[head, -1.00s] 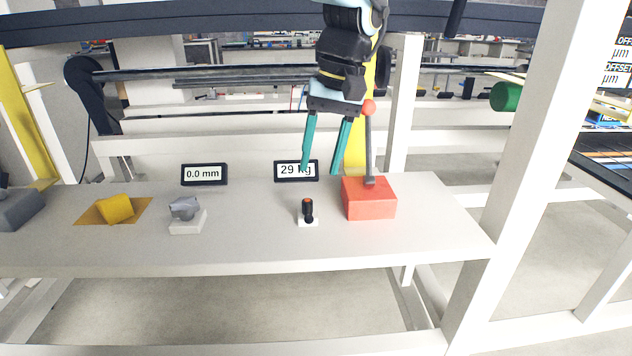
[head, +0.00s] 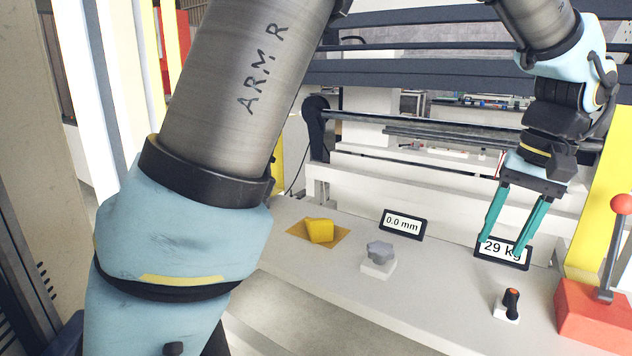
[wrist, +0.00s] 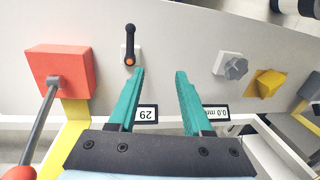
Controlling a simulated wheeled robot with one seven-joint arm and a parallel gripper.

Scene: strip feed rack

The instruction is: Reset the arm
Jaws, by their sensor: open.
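My gripper (head: 513,222) has two teal fingers pointing down. They are apart with nothing between them. In the head view it hangs in front of the display reading 29 kg (head: 502,252), partly covering it, above the back of the white shelf (head: 330,285). In the wrist view my gripper (wrist: 160,75) is also empty, with bare shelf between its fingertips. The orange-tipped black handle (wrist: 130,48) lies just beyond the left fingertip there, apart from it. My arm fills the left of the head view.
A red block with a lever (head: 595,315) stands at the right. A grey star knob (head: 379,251), a yellow block (head: 320,230) and a display reading 0.0 mm (head: 403,224) are to the left. White rack beams and a dark roller run behind. Clear shelf lies between the knobs.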

